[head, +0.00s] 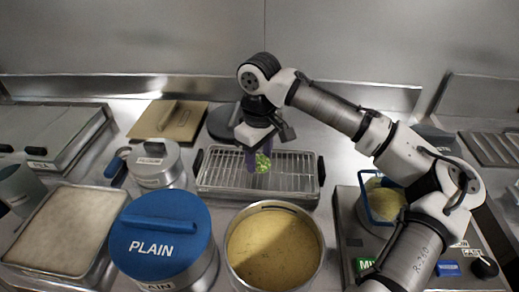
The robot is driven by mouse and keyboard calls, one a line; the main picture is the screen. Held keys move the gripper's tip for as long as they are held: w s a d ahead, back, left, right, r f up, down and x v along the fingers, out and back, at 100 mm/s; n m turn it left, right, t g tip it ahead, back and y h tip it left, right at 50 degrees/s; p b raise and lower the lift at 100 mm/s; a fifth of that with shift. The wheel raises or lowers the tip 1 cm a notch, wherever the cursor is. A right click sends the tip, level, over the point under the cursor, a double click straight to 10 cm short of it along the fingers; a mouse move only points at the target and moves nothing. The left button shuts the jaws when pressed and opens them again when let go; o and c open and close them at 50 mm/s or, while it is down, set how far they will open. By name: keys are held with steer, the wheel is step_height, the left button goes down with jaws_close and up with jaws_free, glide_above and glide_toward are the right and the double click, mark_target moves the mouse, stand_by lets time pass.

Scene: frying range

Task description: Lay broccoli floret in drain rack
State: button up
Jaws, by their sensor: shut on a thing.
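The broccoli floret (263,162) is green and shows at the tip of my gripper (258,158) in the head view. My gripper is shut on it and points down. The drain rack (298,176) is a wire grid in a metal tray with dark end handles, at the middle of the counter. The gripper and floret are in front of the rack's middle in this view. I cannot tell whether the floret touches the wires. Part of the rack is hidden behind the gripper.
A round pot of yellowish batter (273,250) stands in front of the rack. A blue-lidded PLAIN container (160,235) is to its left. A small lidded pot (157,163) stands left of the rack. A blue-rimmed basket (384,200) sits at the right, beside my arm.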

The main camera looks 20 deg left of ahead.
steer(key=shift+f, duration=0.35)
steer(key=o, duration=0.8)
steer(key=shift+o, duration=0.2)
steer(key=shift+r, duration=0.1)
step_height(320, 180, up, 14)
steer(key=b, duration=0.1)
steer(key=shift+s+f, duration=0.1)
steer(key=shift+f, duration=0.1)
